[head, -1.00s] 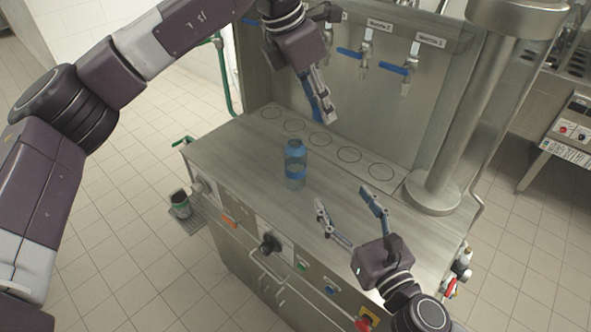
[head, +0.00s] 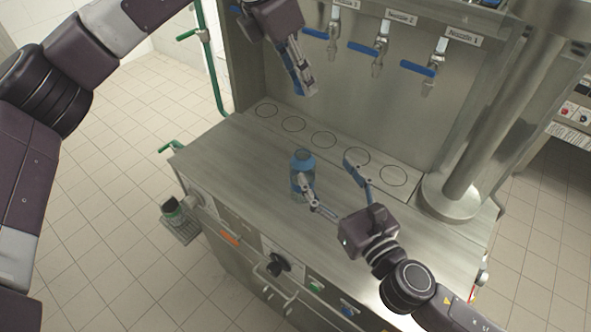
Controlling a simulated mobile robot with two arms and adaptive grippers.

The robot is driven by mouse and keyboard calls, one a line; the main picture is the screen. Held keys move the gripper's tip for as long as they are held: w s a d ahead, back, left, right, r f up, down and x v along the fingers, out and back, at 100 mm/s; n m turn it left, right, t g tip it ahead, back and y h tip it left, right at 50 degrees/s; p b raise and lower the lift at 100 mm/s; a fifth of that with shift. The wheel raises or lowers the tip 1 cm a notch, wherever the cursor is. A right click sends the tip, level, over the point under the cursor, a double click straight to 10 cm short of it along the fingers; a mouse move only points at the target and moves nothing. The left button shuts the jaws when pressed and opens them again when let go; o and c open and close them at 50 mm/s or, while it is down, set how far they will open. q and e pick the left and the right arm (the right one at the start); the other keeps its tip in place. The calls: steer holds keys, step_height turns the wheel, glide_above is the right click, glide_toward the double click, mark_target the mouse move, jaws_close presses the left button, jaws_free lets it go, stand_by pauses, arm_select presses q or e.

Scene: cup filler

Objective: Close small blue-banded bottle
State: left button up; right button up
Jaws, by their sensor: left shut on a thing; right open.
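The small blue-banded bottle (head: 301,162) stands upright on the steel counter in the head view. Its lower part is partly hidden behind one finger of my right gripper (head: 328,171). That gripper is open, with one finger in front of the bottle and the other to its right; I cannot tell whether it touches. My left gripper (head: 304,84) is above and behind the bottle, fingers pointing down. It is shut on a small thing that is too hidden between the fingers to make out. The bottle's mouth is too small to see clearly.
The steel counter (head: 235,160) has a row of marked circles at the back, under taps with blue levers (head: 418,69). A thick steel column (head: 470,150) stands at the right. A cup (head: 172,209) sits on a small side tray at the left. The counter's left part is clear.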

arm_select(q)
steer(key=shift+w+a+f+b, duration=0.1)
steer(key=shift+w+f+b, duration=0.1)
steer(key=shift+f, duration=0.25)
steer(key=shift+w+a+f+b, duration=0.1)
steer(key=shift+w+f+b, duration=0.1)
steer(key=shift+f, duration=0.2)
steer(key=shift+f+b, duration=0.3)
steer(key=shift+f, duration=0.05)
steer(key=s+f+b, duration=0.1)
steer(key=f+b, duration=0.1)
steer(key=shift+s+d+b, duration=0.35)
steer(key=shift+d+b, duration=0.05)
steer(key=f+b, duration=0.1)
steer(key=f, duration=0.1)
steer(key=f+b, duration=0.2)
steer(key=w+f+b, duration=0.1)
steer(key=b, duration=0.1)
steer(key=shift+a+f, duration=0.25)
steer(key=shift+f, duration=0.15)
steer(key=shift+s+d+r, duration=0.15)
steer(key=shift+s, duration=0.1)
arm_select(e)
step_height(320, 180, down, 10)
steer(key=shift+s, duration=0.15)
arm_select(q)
steer(key=shift+w, duration=0.1)
